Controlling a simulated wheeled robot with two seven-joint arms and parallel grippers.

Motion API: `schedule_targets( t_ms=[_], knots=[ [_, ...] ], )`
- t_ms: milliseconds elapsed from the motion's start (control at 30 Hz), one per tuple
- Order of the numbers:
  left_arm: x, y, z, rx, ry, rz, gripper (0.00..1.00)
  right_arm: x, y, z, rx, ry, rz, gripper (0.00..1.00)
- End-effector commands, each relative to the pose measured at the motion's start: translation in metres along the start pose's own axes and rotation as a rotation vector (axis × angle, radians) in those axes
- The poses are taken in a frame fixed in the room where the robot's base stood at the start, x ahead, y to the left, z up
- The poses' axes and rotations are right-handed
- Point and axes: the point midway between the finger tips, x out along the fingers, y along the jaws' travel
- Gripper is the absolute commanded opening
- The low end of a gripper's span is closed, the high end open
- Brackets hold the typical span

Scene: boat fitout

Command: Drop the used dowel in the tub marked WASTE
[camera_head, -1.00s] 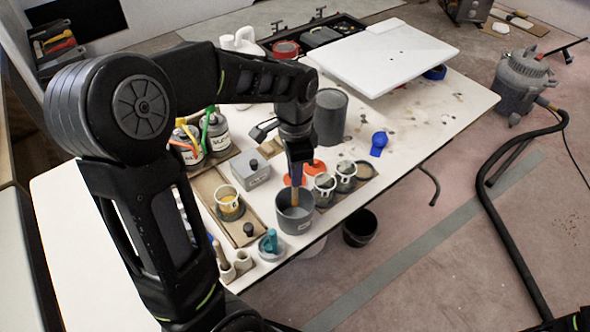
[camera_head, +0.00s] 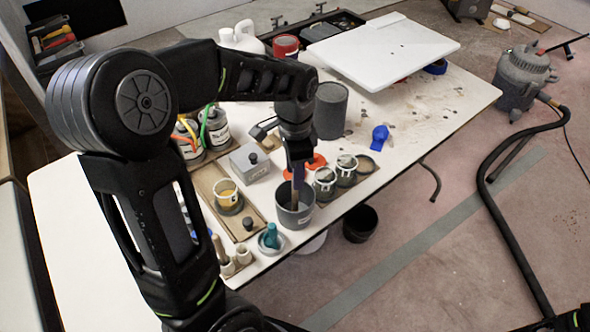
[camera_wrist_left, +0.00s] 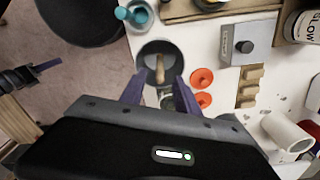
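A grey tub (camera_head: 303,217) stands near the table's front edge; I cannot read its marking. It shows in the left wrist view (camera_wrist_left: 146,53) too. The dowel (camera_wrist_left: 160,70), a thin stick with a pale wooden end, is inside the tub's mouth in that view. My left gripper (camera_head: 297,178) points down over the tub. In the left wrist view its two purple-grey fingers (camera_wrist_left: 158,88) are apart, with the dowel beyond them and not visibly touching. A dark part at the left wrist view's left edge looks like my right gripper (camera_wrist_left: 45,67); its opening is unclear.
White cups (camera_head: 325,180) and red discs (camera_wrist_left: 201,78) sit close to the tub. A teal-topped jar (camera_head: 270,238) is at its left. A grey box (camera_head: 250,165) and grey canister (camera_head: 330,110) stand behind. A black bucket (camera_head: 360,224) is on the floor by the table edge.

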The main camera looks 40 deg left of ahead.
Motion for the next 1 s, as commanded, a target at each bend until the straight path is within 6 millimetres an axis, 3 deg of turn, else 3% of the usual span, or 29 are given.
schedule_targets(
  t_ms=[367,800,1000],
  knots=[
    [-0.007,0.0,0.0,0.0,0.001,-0.001,0.38,0.001,0.0,0.0,0.0,0.0,0.0,0.0],
    [-0.071,-0.001,-0.001,0.001,0.002,-0.002,0.38,0.004,0.001,0.0,0.0,0.001,-0.001,0.0],
    [-0.078,0.0,0.0,0.001,0.0,0.0,0.38,0.004,0.001,0.0,0.0,0.001,0.0,0.0]
  ],
)
